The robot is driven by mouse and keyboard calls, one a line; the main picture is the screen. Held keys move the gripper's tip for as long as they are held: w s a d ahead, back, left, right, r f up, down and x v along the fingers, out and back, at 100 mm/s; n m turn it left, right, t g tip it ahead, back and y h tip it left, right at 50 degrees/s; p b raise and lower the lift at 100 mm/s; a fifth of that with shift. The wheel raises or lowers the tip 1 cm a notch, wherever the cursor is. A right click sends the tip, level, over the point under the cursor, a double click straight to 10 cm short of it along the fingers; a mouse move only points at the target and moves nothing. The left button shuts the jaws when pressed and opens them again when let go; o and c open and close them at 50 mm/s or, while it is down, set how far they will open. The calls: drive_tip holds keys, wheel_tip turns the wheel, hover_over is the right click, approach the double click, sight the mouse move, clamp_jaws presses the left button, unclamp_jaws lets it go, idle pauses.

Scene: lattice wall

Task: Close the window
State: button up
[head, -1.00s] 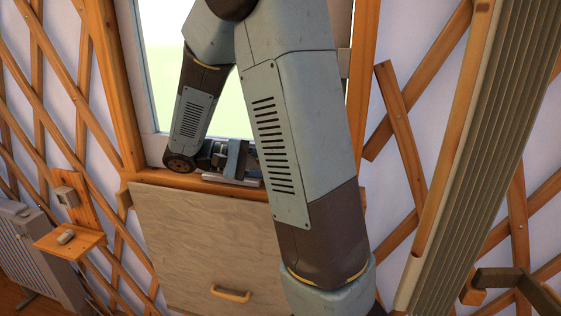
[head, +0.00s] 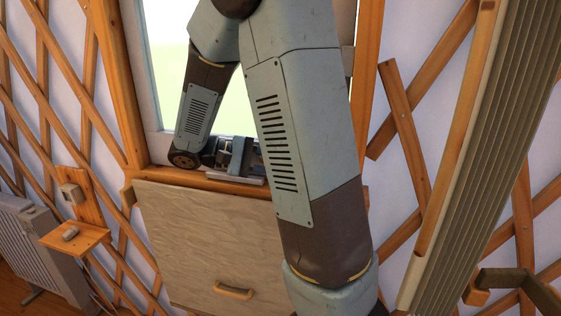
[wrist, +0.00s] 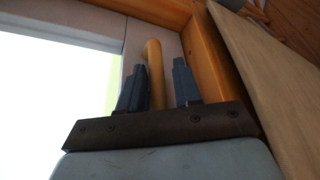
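The window (head: 163,65) with its pale frame and bright pane is in the upper left of the head view, largely behind my arm. The window frame (wrist: 96,32) also shows at the upper left in the wrist view. A rounded wooden handle (wrist: 154,62) stands on the pale frame there. My gripper (wrist: 159,66) has its two dark fingers apart, one on each side of the handle. The handle is closer to the left finger, with a gap to the right one. In the head view my gripper (head: 240,160) is low at the sill, partly hidden by my arm.
A pale wooden panel (head: 205,235) with a wooden pull (head: 233,291) is below the sill. A small wooden shelf (head: 78,238) and a radiator (head: 38,250) are at the left. Lattice slats line both sides. A ribbed panel (head: 485,150) stands close at the right.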

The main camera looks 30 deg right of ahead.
drive_tip(key=v, duration=1.3)
drive_tip(key=shift+a, duration=0.4)
drive_tip(key=shift+w+d, duration=0.1)
drive_tip(key=s+d+r+t+y, duration=0.1)
drive_tip(key=s+t+y, duration=0.5)
drive_tip(key=s, duration=0.3)
drive_tip(key=s+d+r+t+y, duration=0.1)
drive_tip(key=s+t+y, duration=0.6)
drive_tip(key=s, duration=0.2)
drive_tip(key=shift+s+r+m+y, duration=0.15)
drive_tip(key=shift+r+m+y, duration=0.15)
drive_tip(key=shift+s, duration=0.15)
